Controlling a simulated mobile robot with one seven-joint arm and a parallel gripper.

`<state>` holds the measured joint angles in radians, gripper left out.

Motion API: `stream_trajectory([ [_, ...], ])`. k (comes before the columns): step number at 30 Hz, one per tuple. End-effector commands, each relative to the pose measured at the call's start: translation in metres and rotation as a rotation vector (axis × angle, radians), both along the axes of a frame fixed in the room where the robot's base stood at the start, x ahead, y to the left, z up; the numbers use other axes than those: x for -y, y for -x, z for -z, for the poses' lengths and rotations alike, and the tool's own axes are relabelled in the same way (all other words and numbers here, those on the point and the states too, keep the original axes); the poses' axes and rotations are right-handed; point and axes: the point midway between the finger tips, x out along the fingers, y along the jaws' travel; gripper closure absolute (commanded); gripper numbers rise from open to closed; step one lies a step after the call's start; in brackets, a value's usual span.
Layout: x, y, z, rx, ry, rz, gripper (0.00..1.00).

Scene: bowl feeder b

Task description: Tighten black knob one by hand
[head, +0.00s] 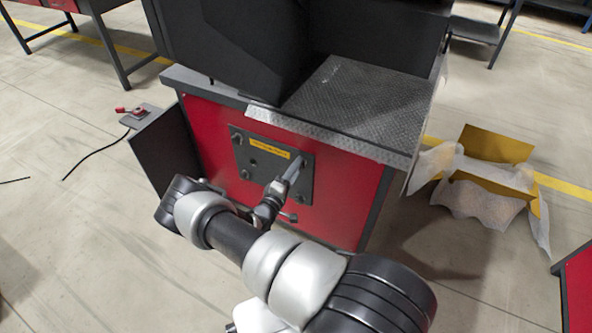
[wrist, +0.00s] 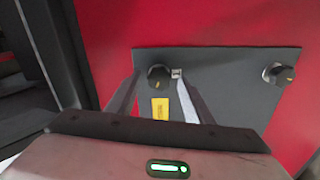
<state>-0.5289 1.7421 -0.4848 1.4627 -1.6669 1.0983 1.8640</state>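The dark panel (head: 262,164) is on the red front of the machine, with black knobs near its corners. One black knob (wrist: 159,77) is in the wrist view, ahead of my gripper and between its two fingers. My gripper (wrist: 156,73) is open, with its fingertips on either side of this knob; whether they touch it I cannot tell. In the head view my gripper (head: 298,164) is at the panel's upper right and hides the knob there. Another black knob (wrist: 278,74) is at the right in the wrist view. No marking shows which knob is one.
A yellow label (head: 268,148) is on the panel and also shows in the wrist view (wrist: 160,108). A dark open door (head: 160,150) is left of the panel. An open cardboard box (head: 495,170) with wrapping lies on the floor at right.

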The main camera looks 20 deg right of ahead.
Motion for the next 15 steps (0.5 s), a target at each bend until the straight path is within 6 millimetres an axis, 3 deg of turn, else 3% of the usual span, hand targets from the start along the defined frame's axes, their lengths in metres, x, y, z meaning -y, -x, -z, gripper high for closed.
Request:
stream_trajectory([
  [8,-0.001,0.002,-0.001,0.000,0.002,0.001,0.53],
  [15,-0.030,0.023,-0.002,-0.001,0.001,-0.001,0.53],
])
